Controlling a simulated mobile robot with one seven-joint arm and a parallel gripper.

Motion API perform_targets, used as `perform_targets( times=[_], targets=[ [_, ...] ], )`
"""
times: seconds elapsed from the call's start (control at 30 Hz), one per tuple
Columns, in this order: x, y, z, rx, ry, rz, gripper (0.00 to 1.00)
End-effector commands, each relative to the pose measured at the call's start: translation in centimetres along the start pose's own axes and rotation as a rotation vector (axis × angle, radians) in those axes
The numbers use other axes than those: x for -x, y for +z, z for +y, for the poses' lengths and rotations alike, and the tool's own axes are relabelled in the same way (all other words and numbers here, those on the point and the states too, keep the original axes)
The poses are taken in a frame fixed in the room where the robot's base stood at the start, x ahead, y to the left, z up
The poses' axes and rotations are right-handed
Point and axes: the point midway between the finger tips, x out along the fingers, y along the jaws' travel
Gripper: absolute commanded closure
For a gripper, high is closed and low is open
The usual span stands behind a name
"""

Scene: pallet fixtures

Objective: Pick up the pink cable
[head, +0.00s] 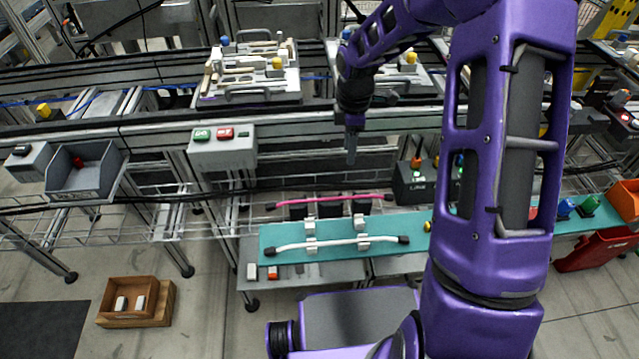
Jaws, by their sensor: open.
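The pink cable (330,199) lies roughly level across the far side of the teal board, with a dark connector at its left end. Two white clips (359,221) stand just in front of it. A white cable (335,243) with black ends runs through white clips nearer to me on the teal board (290,230). My gripper (351,158) points down above and behind the pink cable, near its middle, and is apart from it. It is open and looks empty. The finger gap is too small to make out.
A black box (412,180) stands right of the pink cable. A grey panel with green and red buttons (223,147) is at left. A conveyor with pallets (250,75) runs behind. A wooden box (136,300) sits on the floor at left.

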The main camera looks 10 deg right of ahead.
Motion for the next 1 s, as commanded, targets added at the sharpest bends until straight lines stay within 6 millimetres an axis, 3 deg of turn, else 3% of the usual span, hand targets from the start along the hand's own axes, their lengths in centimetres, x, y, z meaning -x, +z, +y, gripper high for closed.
perform_targets(
  times=[0.17, 0.53, 0.87, 1.0],
  targets=[
    [-2.4, 0.0, -0.8, 0.022, -0.026, 0.005, 0.53],
    [-10.3, 0.0, -0.7, 0.018, -0.021, 0.004, 0.53],
    [-13.1, 0.2, -0.6, 0.017, -0.018, 0.003, 0.53],
    [-15.2, 0.6, -0.3, 0.017, -0.019, 0.004, 0.53]
  ],
)
